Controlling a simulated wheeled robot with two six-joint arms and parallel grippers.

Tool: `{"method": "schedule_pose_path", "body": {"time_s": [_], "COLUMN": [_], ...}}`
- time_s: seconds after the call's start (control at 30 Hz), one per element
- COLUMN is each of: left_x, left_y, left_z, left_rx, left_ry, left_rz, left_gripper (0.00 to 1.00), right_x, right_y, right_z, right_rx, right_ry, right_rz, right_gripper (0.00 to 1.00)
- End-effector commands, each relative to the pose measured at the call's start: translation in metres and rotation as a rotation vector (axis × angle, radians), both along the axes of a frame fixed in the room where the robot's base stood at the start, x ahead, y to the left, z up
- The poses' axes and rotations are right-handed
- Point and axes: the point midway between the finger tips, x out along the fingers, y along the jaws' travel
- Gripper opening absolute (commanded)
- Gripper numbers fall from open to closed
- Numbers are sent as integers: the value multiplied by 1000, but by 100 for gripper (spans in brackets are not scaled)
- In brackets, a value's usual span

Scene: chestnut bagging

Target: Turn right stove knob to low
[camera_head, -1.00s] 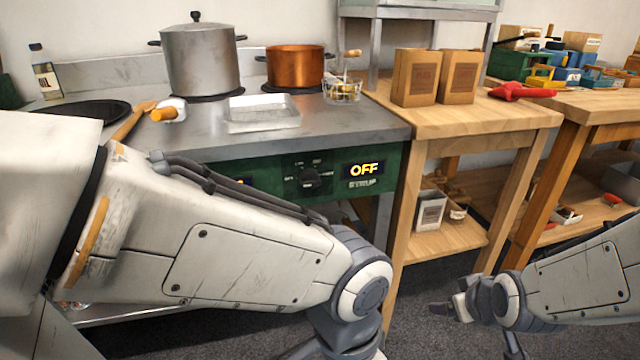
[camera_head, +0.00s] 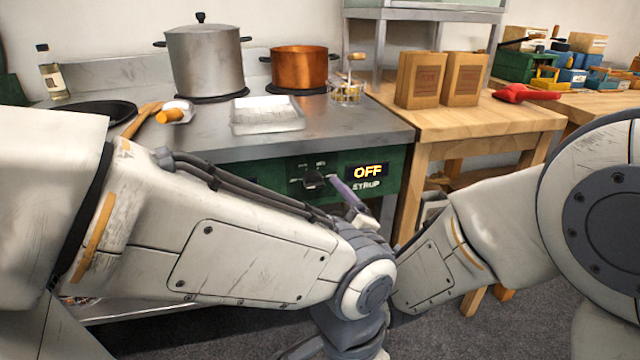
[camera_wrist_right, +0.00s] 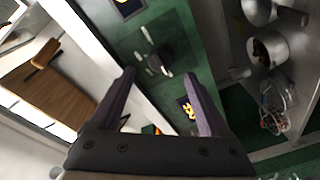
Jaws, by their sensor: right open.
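The right stove knob (camera_head: 314,179), dark and round, sits on the green front panel of the stove. A display reading OFF (camera_head: 367,171) is to its right, above the word SYRUP. My right gripper (camera_head: 345,192) is open and empty in front of the panel, just right of the knob, partly covering the area below the display. In the right wrist view, my gripper's two fingers (camera_wrist_right: 156,74) are spread, with the knob (camera_wrist_right: 157,62) ahead between their tips; contact cannot be told. My left arm crosses the foreground, and its gripper is not visible.
On the stove top (camera_head: 335,125) stand a steel pot (camera_head: 205,65), a copper pot (camera_head: 299,68) and a pale tray (camera_head: 266,114). A wooden table (camera_head: 490,122) with two brown bags is at the right. My left forearm hides much of the panel's left part.

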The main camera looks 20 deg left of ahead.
Motion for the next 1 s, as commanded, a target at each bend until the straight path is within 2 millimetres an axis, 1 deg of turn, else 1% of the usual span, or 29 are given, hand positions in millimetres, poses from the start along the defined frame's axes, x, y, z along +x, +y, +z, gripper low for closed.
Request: {"method": "schedule_pose_path", "body": {"time_s": [0.03, 0.1, 0.3, 0.43, 0.67, 0.7, 0.77, 0.8, 0.87, 0.9, 1.0], "left_x": [0, 0, 0, 0, 0, 0, 0, 0, 0, 0, 0], "left_y": [0, 0, 0, 0, 0, 0, 0, 0, 0, 0, 0], "left_z": [5, 7, 12, 13, 13, 13, 13, 13, 13, 13, 12], "left_rx": [0, 0, 0, 0, 0, 0, 0, 0, 0, 0, 0], "left_ry": [0, 0, 0, 0, 0, 0, 0, 0, 0, 0, 0], "left_rz": [0, 0, 0, 0, 0, 0, 0, 0, 0, 0, 0], "left_gripper": [50, 50, 50, 50, 50, 50, 50, 50, 50, 50, 50], "right_x": [8, 17, 36, 41, 41, 41, 41, 41, 41, 41, 41], "right_y": [7, 15, 31, 35, 35, 35, 35, 35, 35, 35, 35], "right_z": [1, 1, 1, 0, -1, 0, 0, 0, 0, 0, -1], "right_rx": [-1, 0, 0, -1, 0, 0, 0, 0, 0, 0, 0], "right_ry": [1, 1, 1, 2, 3, 3, 3, 3, 3, 3, 3], "right_rz": [0, -1, -1, -1, -1, -1, -1, -1, -1, -1, -1], "right_gripper": [80, 80, 80, 80, 80, 76, 53, 38, 15, 0, 0]}}
